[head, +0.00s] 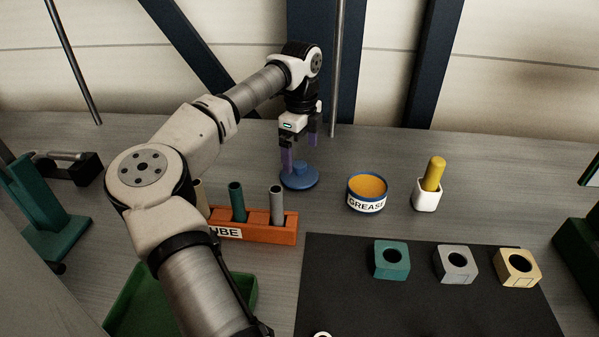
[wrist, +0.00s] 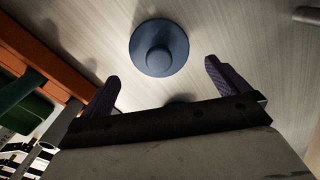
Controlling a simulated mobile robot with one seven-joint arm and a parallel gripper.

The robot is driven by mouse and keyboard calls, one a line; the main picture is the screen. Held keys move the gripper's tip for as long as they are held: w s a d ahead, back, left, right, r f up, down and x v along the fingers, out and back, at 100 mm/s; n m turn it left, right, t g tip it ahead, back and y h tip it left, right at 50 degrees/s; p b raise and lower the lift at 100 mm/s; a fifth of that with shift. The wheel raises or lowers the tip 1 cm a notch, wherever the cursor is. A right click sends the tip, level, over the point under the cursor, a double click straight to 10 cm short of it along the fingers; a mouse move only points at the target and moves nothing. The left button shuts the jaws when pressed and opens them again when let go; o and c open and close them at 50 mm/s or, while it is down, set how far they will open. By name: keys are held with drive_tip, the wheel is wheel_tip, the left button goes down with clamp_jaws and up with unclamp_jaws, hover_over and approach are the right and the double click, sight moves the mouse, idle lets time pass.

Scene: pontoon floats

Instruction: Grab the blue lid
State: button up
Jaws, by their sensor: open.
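The blue lid (head: 299,178) is a round disc with a raised knob and lies on the grey bench, left of the grease tub. It also shows in the wrist view (wrist: 159,48), whole and unobstructed, beyond my fingertips. My gripper (head: 300,158) hangs above the lid, pointing down, with its purple fingers apart. In the wrist view my gripper (wrist: 164,75) is open and empty, and the lid's knob lies roughly between the lines of the two fingers. I see no contact between fingers and lid.
An open tub labelled grease (head: 367,203) stands right of the lid. An orange rack (head: 283,234) with tubes stands in front of it, near my arm. A white holder (head: 426,201) with a yellow stick is farther right. Several square blocks sit on a black mat (head: 430,305).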

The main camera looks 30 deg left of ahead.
sight(301, 164)
drive_tip(key=shift+f+p, duration=0.95)
drive_tip(key=shift+f, duration=1.8)
drive_tip(key=c, duration=0.8)
drive_tip(key=shift+o, duration=0.2)
drive_tip(key=shift+r, duration=0.1)
